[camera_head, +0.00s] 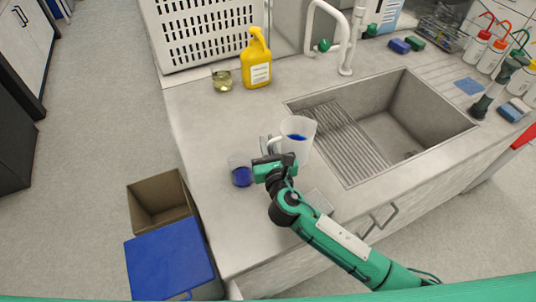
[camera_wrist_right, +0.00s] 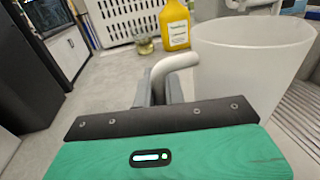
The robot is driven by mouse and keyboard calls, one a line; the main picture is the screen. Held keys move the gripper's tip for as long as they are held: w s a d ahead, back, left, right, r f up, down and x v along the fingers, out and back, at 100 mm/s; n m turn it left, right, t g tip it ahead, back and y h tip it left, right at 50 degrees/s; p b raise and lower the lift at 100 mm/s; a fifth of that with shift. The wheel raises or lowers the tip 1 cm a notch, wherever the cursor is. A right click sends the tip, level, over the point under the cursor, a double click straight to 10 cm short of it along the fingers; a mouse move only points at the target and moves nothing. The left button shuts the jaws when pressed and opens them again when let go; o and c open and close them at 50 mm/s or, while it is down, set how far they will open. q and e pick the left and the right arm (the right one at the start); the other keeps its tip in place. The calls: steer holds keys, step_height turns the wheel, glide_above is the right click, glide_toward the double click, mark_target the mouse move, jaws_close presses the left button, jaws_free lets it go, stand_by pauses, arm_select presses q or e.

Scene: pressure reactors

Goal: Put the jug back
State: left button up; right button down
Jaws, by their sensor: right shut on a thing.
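The jug (camera_head: 299,126) is white and translucent, with blue liquid showing inside. It is upright over the counter, left of the sink. My right gripper (camera_head: 267,148) is shut on the jug's handle. In the right wrist view the pale handle (camera_wrist_right: 178,62) passes between the fingers (camera_wrist_right: 160,92), and the jug body (camera_wrist_right: 248,70) is at the right. I cannot tell whether the jug's base touches the counter. My left gripper is not in view.
A clear beaker with blue liquid (camera_head: 241,175) stands just left of my right gripper. A yellow bottle (camera_head: 257,65) and a small glass beaker (camera_head: 222,81) stand behind. The sink (camera_head: 405,125) is right; bins (camera_head: 172,254) stand left below.

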steer(key=shift+f, duration=2.15)
steer(key=shift+b, duration=0.3)
steer(key=shift+f, duration=0.2)
steer(key=c, duration=1.5)
jaws_free()
steer(key=shift+r, duration=0.1)
